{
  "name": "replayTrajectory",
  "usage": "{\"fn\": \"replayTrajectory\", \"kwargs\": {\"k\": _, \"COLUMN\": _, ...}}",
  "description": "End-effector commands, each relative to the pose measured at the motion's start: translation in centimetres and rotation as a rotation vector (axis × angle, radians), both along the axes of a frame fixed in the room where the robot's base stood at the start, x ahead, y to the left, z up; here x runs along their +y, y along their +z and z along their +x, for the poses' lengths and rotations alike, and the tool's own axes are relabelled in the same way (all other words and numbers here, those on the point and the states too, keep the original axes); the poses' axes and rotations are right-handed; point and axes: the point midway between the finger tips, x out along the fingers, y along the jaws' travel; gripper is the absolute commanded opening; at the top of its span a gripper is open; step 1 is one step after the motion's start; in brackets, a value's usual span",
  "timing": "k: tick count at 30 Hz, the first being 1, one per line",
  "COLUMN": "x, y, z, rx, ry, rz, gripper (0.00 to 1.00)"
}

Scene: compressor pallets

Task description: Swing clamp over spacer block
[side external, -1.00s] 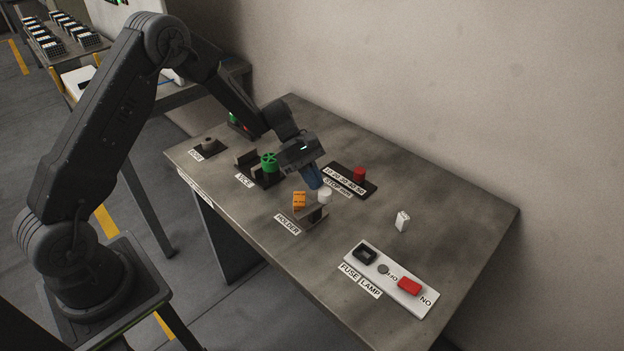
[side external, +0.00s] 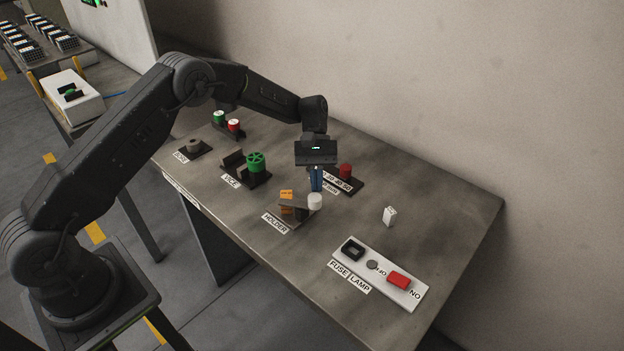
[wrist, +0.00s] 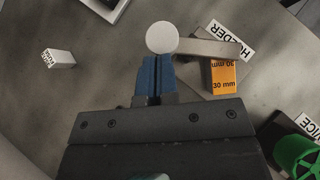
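The orange spacer block (side external: 286,194), marked 30 mm in the wrist view (wrist: 223,85), sits in the holder. The clamp is a flat grey bar (wrist: 212,48) with a round white knob (wrist: 162,38) at one end. The bar reaches across the spacer block and hides part of it; in the side view the bar (side external: 297,206) has orange showing above and below it. My gripper (side external: 316,188) points down beside the knob, its blue fingers (wrist: 154,62) together with nothing between them. Their tips are at the knob's edge; I cannot tell whether they touch.
A vice with a green wheel (side external: 256,162) stands left of the holder. A red knob (side external: 345,171) on a dark plate is behind my gripper. A small white block (side external: 390,215) and a switch panel (side external: 408,293) lie to the right. Bare table separates them.

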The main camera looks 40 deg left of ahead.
Motion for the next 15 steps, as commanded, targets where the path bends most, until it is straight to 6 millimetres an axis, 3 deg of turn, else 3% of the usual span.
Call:
{"fn": "replayTrajectory", "kwargs": {"k": 8, "x": -1.3, "y": 0.0, "z": -0.2, "rx": 0.0, "ry": -0.131, "rz": -0.001, "gripper": 0.0}}
{"fn": "replayTrajectory", "kwargs": {"k": 15, "x": -1.9, "y": 0.0, "z": -0.5, "rx": 0.001, "ry": -0.133, "rz": -0.001, "gripper": 0.0}}
